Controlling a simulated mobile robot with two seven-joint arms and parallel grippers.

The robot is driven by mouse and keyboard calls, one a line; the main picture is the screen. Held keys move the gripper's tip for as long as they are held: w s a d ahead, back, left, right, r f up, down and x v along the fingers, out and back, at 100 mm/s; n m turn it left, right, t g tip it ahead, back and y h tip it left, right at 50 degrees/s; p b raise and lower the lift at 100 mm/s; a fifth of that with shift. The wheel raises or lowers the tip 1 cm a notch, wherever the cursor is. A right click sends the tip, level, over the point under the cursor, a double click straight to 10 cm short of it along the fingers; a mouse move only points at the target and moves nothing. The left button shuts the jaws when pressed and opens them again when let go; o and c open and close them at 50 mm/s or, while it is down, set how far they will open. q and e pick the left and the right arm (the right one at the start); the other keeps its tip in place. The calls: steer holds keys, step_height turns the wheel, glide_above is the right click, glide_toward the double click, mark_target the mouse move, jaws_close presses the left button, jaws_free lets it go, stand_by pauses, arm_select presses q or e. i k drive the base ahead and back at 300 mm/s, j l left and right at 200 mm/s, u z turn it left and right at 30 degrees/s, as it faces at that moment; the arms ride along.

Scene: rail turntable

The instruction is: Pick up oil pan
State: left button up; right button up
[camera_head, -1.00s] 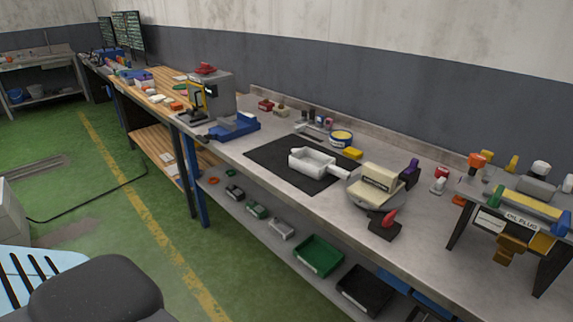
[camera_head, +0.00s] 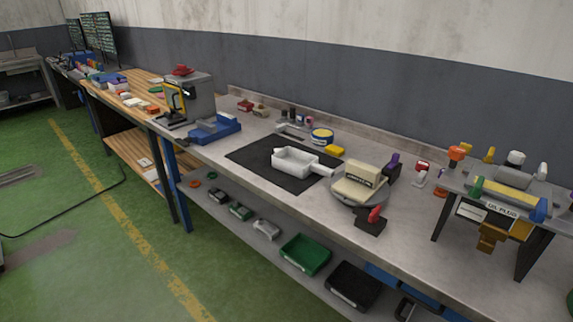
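A white pan-like part with a handle (camera_head: 294,161), which looks like the oil pan, sits on a black mat (camera_head: 253,155) on the grey workbench. Its open side faces up and its handle points right, toward a round turntable (camera_head: 346,196) with a cream block (camera_head: 361,183) on it. Neither of my grippers is in the head view.
A blue tray (camera_head: 216,131) and a grey machine (camera_head: 190,98) stand left of the mat. A stand (camera_head: 500,203) with coloured parts is at the right. A green bin (camera_head: 305,254) and a black bin (camera_head: 352,286) are on the lower shelf. Green floor in front is clear.

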mark_target(300, 164)
steer(key=i+j+z, duration=0.15)
steer(key=j, duration=0.35)
steer(key=i+j+z, duration=0.15)
steer(key=j, duration=0.35)
steer(key=i+j+z, duration=0.15)
steer(key=j, duration=0.35)
steer(key=i+j+z, duration=0.15)
steer(key=j, duration=0.4)
steer(key=i+j+z, duration=0.15)
steer(key=j, duration=0.4)
